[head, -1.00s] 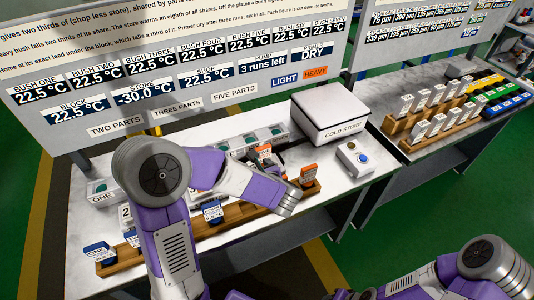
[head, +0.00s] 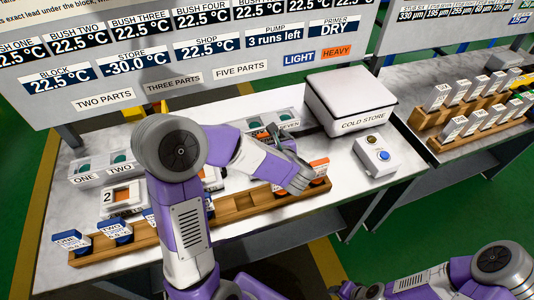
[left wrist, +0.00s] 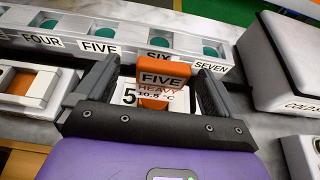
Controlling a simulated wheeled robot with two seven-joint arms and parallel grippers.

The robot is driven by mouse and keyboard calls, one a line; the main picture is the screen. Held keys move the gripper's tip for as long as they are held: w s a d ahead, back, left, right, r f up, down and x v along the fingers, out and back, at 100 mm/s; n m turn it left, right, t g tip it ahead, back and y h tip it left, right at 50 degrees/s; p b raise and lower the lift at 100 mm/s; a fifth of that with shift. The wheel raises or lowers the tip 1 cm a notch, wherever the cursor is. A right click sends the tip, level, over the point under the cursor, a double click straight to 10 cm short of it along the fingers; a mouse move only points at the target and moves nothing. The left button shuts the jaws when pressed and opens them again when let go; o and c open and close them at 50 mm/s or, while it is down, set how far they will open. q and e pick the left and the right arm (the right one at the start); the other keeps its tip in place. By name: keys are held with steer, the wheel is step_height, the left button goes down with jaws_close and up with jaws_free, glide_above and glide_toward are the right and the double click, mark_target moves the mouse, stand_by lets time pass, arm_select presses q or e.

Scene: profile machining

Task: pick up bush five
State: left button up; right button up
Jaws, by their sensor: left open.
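Bush five is an orange block with a label reading FIVE, HEAVY, 10.5 °C; it shows in the left wrist view (left wrist: 163,82), standing between my left gripper's fingers. My left gripper (left wrist: 152,88) is open, with one finger on each side of the bush. A gap shows on both sides, so no grip is seen. A white surface marked 5 lies behind and below the bush; its base is hidden. In the head view my left gripper (head: 283,138) is over the back of the bench, left of the cold store. My right gripper is not in view.
A white row of labelled sockets (left wrist: 120,32) runs behind the gripper. The cold store (head: 350,98) and a white button box (head: 374,156) stand to the right. A wooden rack (head: 240,208) with blue and orange bushes lies along the front.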

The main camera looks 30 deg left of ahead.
arm_select(q)
steer(key=x, duration=0.4)
steer(key=shift+w+f, duration=0.3)
steer(key=shift+w, duration=0.05)
